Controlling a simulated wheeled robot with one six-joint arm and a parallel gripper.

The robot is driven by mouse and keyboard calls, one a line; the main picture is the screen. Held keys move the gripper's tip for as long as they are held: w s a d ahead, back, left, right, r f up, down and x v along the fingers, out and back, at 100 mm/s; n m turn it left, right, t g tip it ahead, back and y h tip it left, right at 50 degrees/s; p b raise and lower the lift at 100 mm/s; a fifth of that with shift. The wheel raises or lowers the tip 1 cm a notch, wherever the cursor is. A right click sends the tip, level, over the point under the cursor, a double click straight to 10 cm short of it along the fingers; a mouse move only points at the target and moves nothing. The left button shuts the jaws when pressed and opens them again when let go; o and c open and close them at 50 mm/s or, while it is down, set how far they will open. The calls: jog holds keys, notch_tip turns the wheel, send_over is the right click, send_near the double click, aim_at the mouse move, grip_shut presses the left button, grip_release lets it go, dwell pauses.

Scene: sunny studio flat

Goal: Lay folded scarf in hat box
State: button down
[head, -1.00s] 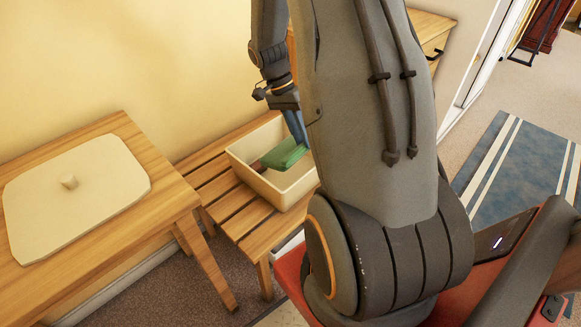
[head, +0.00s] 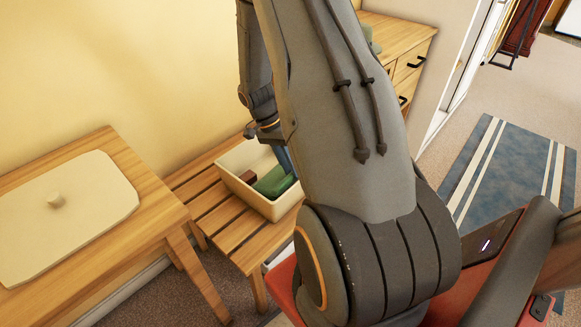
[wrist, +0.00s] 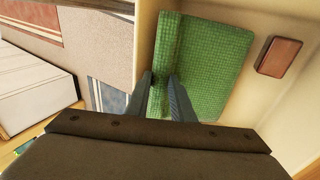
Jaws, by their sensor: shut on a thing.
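The folded scarf is green and knitted. In the head view the scarf (head: 274,181) is down inside the cream hat box (head: 234,181), below the rim. In the wrist view the scarf (wrist: 212,62) lies flat-looking inside the box, close to one wall, with the box wall (wrist: 146,40) beside it. My gripper (wrist: 160,84) is shut on the scarf's near edge, its two fingers reaching into the box. In the head view my arm hides the right part of the box and the fingertips. Whether the scarf touches the box floor is hard to tell.
A small brown block (wrist: 279,56) lies in the box beside the scarf. The box stands on a slatted wooden bench (head: 215,207). A cream lid (head: 66,212) with a knob lies on the wooden table (head: 153,196) at left. A wooden drawer unit (head: 405,50) stands behind.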

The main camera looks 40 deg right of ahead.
aim_at(278, 176)
jog(key=c, duration=1.8)
grip_release()
jog(key=v, duration=1.2)
jog(key=s+a+r+n+t, duration=0.1)
jog(key=s+a+r+n, duration=0.2)
jog(key=s+a+n, duration=0.1)
jog(key=s+a+r+n+t+y, duration=0.1)
jog(key=s+a+r+n+t, duration=0.1)
jog(key=s+a+n, duration=0.3)
jog(key=s+a+r+n+t, duration=0.2)
jog(key=s+a+r+n, duration=0.2)
jog(key=s+a+n, duration=0.1)
jog(key=shift+s+a+y+b, duration=0.3)
jog(key=shift+s+a+b, duration=0.1)
jog(key=shift+s+a, duration=0.55)
jog(key=shift+w, duration=0.1)
